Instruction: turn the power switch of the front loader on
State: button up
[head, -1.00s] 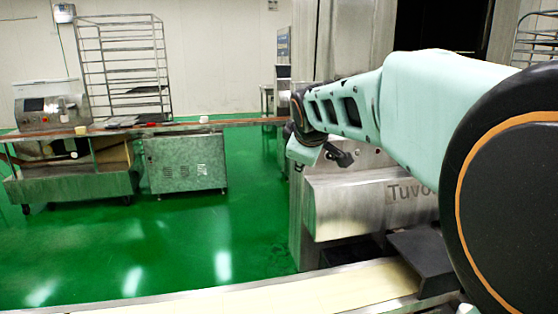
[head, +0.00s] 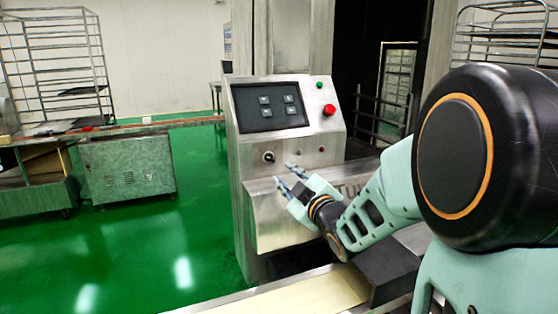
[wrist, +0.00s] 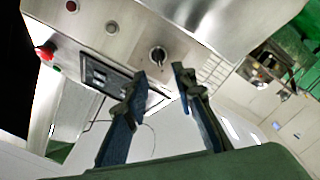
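The front loader's steel control panel (head: 240,121) stands in the middle of the head view. The power switch, a dark rotary knob (head: 268,157), sits low on the left of its face, below the screen. It also shows in the wrist view as a black knob (wrist: 158,54) on a round plate, beyond the fingertips. My gripper (head: 286,177) is in front of the panel, below and slightly right of the knob in the head view. Its two fingers are apart with nothing between them; in the wrist view the gripper (wrist: 160,82) points toward the panel. It appears apart from the knob.
A red emergency button (head: 329,110) and a small green button (head: 319,85) are on the panel's right. A dark touch screen (head: 269,106) is above the knob. A conveyor belt (head: 300,296) runs in front. Green floor (head: 140,250) is open at left.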

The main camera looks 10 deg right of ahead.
aim_at(271, 159)
jog(key=w, duration=0.3)
jog(key=w+a, duration=0.1)
jog(key=w, duration=0.6)
jog(key=shift+w+a+r, duration=0.1)
jog(key=shift+a, duration=0.3)
grip_shut()
